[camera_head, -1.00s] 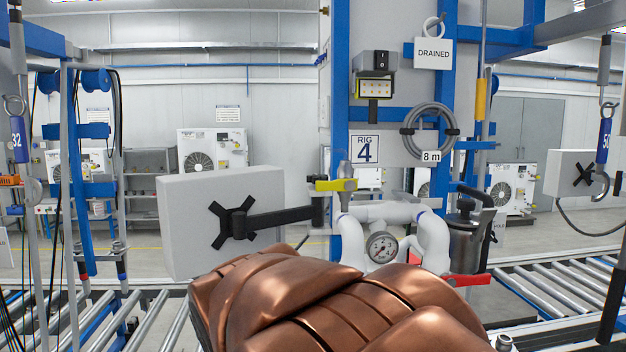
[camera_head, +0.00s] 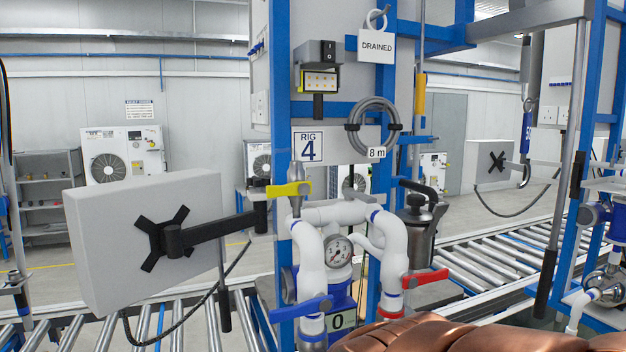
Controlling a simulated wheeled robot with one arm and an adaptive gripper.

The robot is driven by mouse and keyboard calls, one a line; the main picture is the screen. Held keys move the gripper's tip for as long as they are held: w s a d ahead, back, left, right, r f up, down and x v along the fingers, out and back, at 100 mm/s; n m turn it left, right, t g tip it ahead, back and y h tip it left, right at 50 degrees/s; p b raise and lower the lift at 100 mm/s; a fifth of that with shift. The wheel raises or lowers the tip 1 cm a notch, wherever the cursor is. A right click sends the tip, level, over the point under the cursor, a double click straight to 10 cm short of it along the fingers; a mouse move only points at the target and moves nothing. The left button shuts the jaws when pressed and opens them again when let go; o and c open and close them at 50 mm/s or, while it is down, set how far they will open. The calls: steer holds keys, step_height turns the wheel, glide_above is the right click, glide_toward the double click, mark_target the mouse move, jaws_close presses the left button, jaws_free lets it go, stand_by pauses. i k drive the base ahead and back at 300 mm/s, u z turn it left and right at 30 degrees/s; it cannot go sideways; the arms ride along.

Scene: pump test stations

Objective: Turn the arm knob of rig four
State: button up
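Rig four stands in the middle, marked by a "RIG 4" sign (camera_head: 308,147) on its grey and blue frame. A black support arm (camera_head: 220,228) reaches left from the rig to the back of a tilted grey panel (camera_head: 95,235), joined by a black X-shaped bracket (camera_head: 165,237). Dark joint parts show at the bracket and at the arm's rig end (camera_head: 262,215); I cannot tell which is the knob. My copper-coloured arm shows at the bottom right, below the rig's pipes. My gripper is not in view.
White pipes with a gauge (camera_head: 338,250), a yellow lever (camera_head: 289,189), a blue lever (camera_head: 301,308) and a red lever (camera_head: 425,279) stick out from the rig. A dark metal canister (camera_head: 420,240) stands right of them. Roller conveyors (camera_head: 490,262) run behind.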

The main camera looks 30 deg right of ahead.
mark_target(258, 182)
steer(key=z, duration=0.1)
steer(key=i, duration=0.35)
steer(key=u, duration=2.1)
